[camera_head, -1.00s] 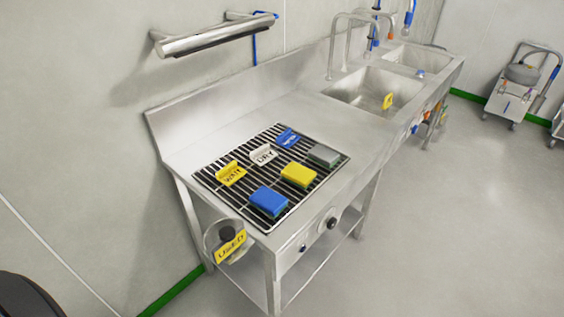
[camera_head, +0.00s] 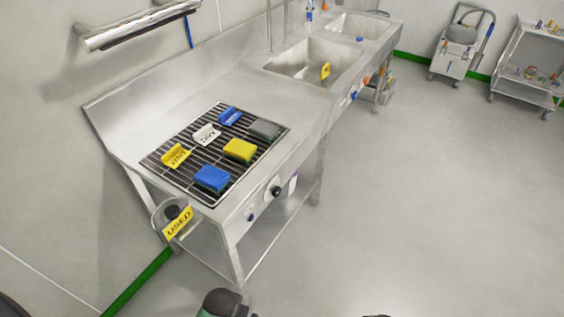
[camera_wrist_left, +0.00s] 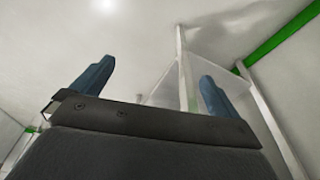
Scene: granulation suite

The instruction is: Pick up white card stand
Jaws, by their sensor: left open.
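The white card stand (camera_head: 207,134) with dark lettering sits on the black slatted grate (camera_head: 185,191) of the steel counter. A yellow card stand (camera_head: 175,156) is to its left and a blue one (camera_head: 230,116) to its right. In the left wrist view my left gripper (camera_wrist_left: 155,85) is open and empty, its two blue fingers spread. It faces a leg and the lower shelf of a steel table, away from the white card stand. In the head view a dark rounded part of mine shows at the bottom edge; neither gripper's fingers show there.
Blue (camera_head: 212,178), yellow (camera_head: 240,149) and grey (camera_head: 265,129) sponges lie on the same grate. A yellow "USED" sign (camera_head: 178,223) hangs at the counter's left end. Sinks (camera_head: 315,62) are farther along. A cart (camera_head: 455,55) and shelf trolley (camera_head: 530,60) stand at back right. The right floor is clear.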

